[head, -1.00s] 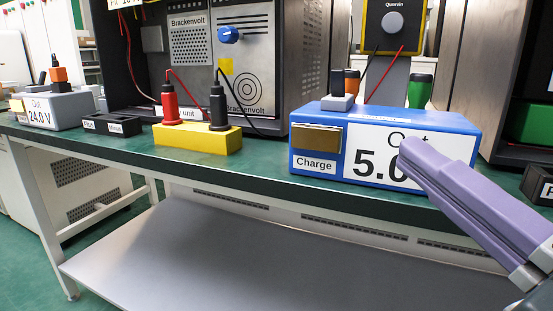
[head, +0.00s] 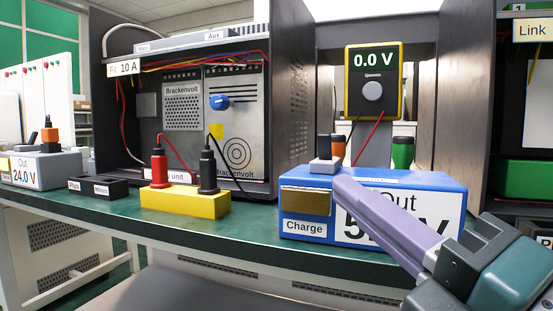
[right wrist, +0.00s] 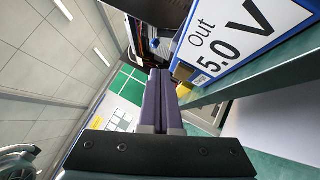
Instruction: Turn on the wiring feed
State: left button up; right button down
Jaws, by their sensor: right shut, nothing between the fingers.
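A blue supply box (head: 460,185) stands on the bench, labelled "Charge", with an "Out" voltage sign partly covered by my right gripper. The right wrist view shows this sign (right wrist: 240,35) as "Out 5.0 V". A brown plate (head: 305,201) is on its front left. No label reading "wiring" is legible. My right gripper (head: 343,186) is shut and empty, tips in front of the box near the plate; contact cannot be told. My left gripper is out of view.
A yellow meter (head: 373,118) behind the box reads 0.0 V. Left are a yellow block (head: 185,203) with red and black plugs, a black holder (head: 98,187) and a grey "24.0 V" box (head: 62,168). Bare green bench (head: 255,233) lies between yellow block and blue box.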

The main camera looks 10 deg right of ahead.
aim_at(325, 148)
jog(key=w, duration=0.2)
jog(key=w+r, duration=0.1)
jog(key=w, duration=0.1)
jog(key=w+r+b, duration=0.1)
jog(key=w, duration=0.1)
jog(key=shift+d+r, duration=0.2)
jog(key=shift+d, duration=0.1)
jog(key=shift+w+d+r, duration=0.25)
jog(key=shift+w, duration=0.1)
